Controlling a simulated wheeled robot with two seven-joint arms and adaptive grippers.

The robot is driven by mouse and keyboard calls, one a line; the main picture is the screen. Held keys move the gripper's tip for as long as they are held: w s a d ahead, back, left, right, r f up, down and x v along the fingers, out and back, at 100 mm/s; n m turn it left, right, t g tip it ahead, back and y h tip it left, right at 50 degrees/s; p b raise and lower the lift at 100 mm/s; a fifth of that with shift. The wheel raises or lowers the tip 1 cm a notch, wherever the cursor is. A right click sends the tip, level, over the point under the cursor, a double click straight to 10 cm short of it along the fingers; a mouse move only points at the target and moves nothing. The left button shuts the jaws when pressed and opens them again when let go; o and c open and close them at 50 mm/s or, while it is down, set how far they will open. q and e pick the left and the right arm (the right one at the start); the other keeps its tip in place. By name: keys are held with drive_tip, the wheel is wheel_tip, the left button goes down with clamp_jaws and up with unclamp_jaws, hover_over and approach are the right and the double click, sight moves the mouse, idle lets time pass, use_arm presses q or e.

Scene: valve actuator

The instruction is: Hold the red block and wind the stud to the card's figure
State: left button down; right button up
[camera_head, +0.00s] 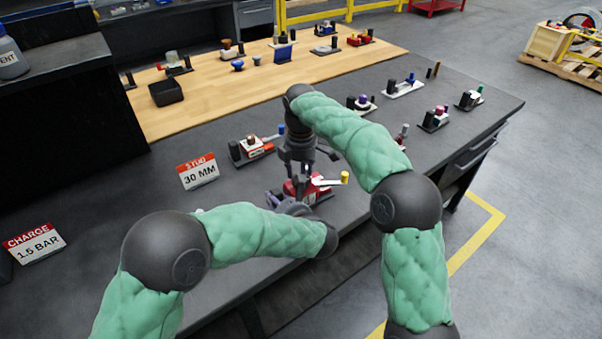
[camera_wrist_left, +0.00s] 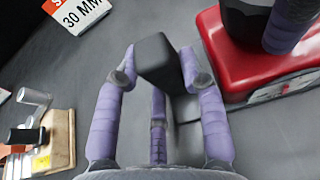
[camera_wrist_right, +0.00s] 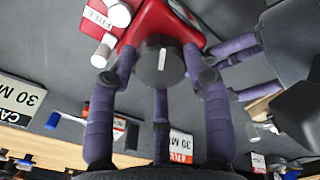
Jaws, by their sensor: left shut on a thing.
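The red block (camera_head: 313,195) sits on the dark bench top, partly hidden by my grippers. It also shows in the left wrist view (camera_wrist_left: 235,60) and right wrist view (camera_wrist_right: 152,24). My left gripper (camera_wrist_left: 158,68) is shut on a black upright grip (camera_wrist_left: 160,62) beside the red body. My right gripper (camera_wrist_right: 160,62) points down over the block, its fingers either side of a round black knob (camera_wrist_right: 160,66) with a white mark; whether they press on it is unclear. A white lever with a yellow end (camera_head: 345,177) sticks out right. The stud card (camera_head: 197,172) reads 30 MM.
A second card (camera_head: 33,243) reads CHARGE 1.5 BAR. A similar red-and-white unit (camera_head: 256,149) stands behind the block. Several other small units stand farther back on the bench, with a black bin (camera_head: 166,92) on its wooden part.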

use_arm(q)
drive_tip(key=shift+a, duration=0.1)
use_arm(e)
drive_tip(key=shift+d+m, duration=0.1)
drive_tip(key=shift+m, duration=0.3)
drive_tip(key=shift+s+m, duration=0.1)
drive_tip(key=shift+m, duration=2.3)
drive_tip(key=o, duration=1.1)
drive_tip(key=shift+o, duration=0.2)
wheel_tip(320, 180, up, 12)
